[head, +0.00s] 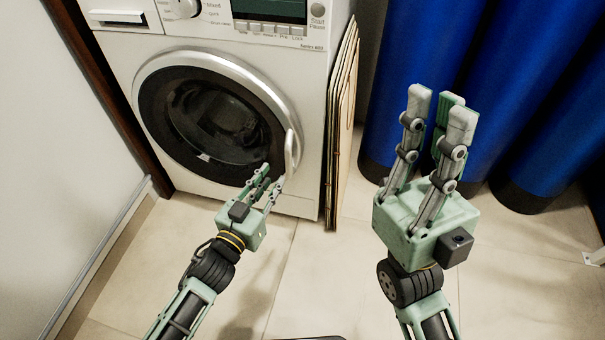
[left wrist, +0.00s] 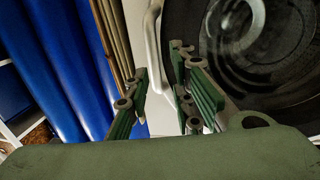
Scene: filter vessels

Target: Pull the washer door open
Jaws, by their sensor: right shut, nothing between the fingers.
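The washer door (head: 215,117) is round, with dark glass and a silver ring, and looks closed against the white washer (head: 311,120). Its pale handle (head: 291,152) stands at the right edge of the ring. In the left wrist view the handle (left wrist: 153,42) shows beyond the fingers, beside the dark door glass (left wrist: 262,45). My left gripper (head: 268,179) is open and empty, just below and left of the handle in the head view, with no clear contact. My right gripper (head: 440,106) is shut and empty, raised to the right of the washer.
Flat brown panels (head: 342,120) lean upright against the washer's right side. A pale wall (head: 60,150) stands at the left. The tiled floor (head: 300,260) in front of the washer is clear.

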